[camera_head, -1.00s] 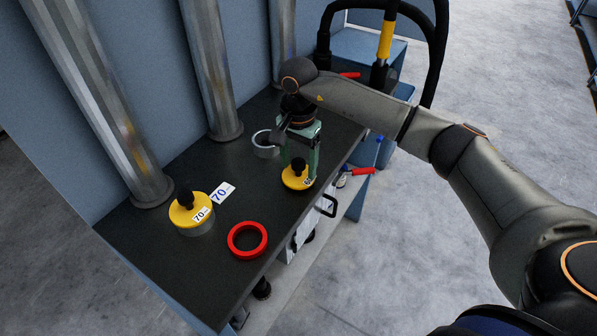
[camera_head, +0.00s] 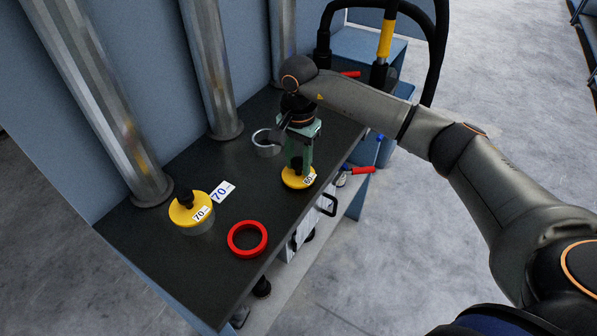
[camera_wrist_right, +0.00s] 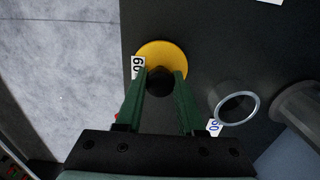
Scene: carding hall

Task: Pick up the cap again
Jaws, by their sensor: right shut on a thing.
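The yellow cap (camera_head: 291,183) with a black knob and a "60" label is at the right part of the dark bench, near its front edge. It also shows in the right wrist view (camera_wrist_right: 160,48). My right gripper (camera_head: 299,166) is above the cap, its green fingers shut on the black knob from both sides. The fingers hide much of the knob. The cap appears level, at bench height; I cannot tell whether it touches the bench. An open grey metal ring (camera_head: 267,151) stands behind and left of it. My left gripper is not in view.
Another yellow cap (camera_head: 182,214), labelled "70", sits on a metal ring beside a "70" card (camera_head: 223,192). A red ring (camera_head: 234,247) lies near the front edge. Metal columns (camera_head: 208,70) stand along the back. Red-handled tools are beside the bench's right edge.

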